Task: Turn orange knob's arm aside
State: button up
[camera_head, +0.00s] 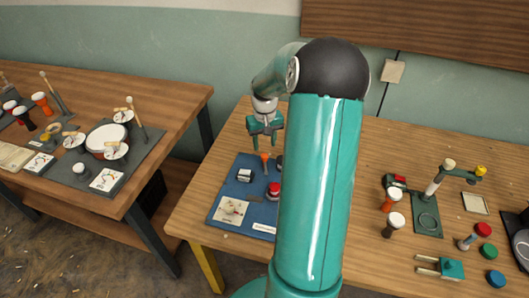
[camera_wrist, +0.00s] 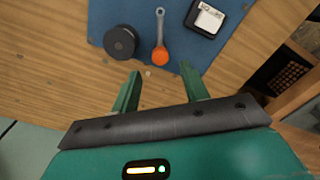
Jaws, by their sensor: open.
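The orange knob (camera_wrist: 160,57) sits on the blue mat (camera_wrist: 75,0) near its edge, with a grey arm (camera_wrist: 160,24) running from it toward the top of the wrist view. The knob also shows small in the head view (camera_head: 264,157). My gripper (camera_wrist: 160,72) is open and empty, its two green fingers apart, with the knob just beyond the tips and between their lines. In the head view my gripper (camera_head: 265,142) hangs above the mat's far edge. The fingers do not appear to touch the knob; their exact height above it is unclear.
A dark round cylinder (camera_wrist: 120,42) stands left of the knob, and a black box with a white top (camera_wrist: 206,18) stands right. A red-topped piece (camera_head: 273,190) is on the mat. My arm hides part of the table.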

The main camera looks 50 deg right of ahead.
aim_at(264, 155)
notch_tip(264, 155, down, 5)
jog(key=shift+f, duration=0.15)
jog(key=shift+c, duration=0.3)
grip_shut()
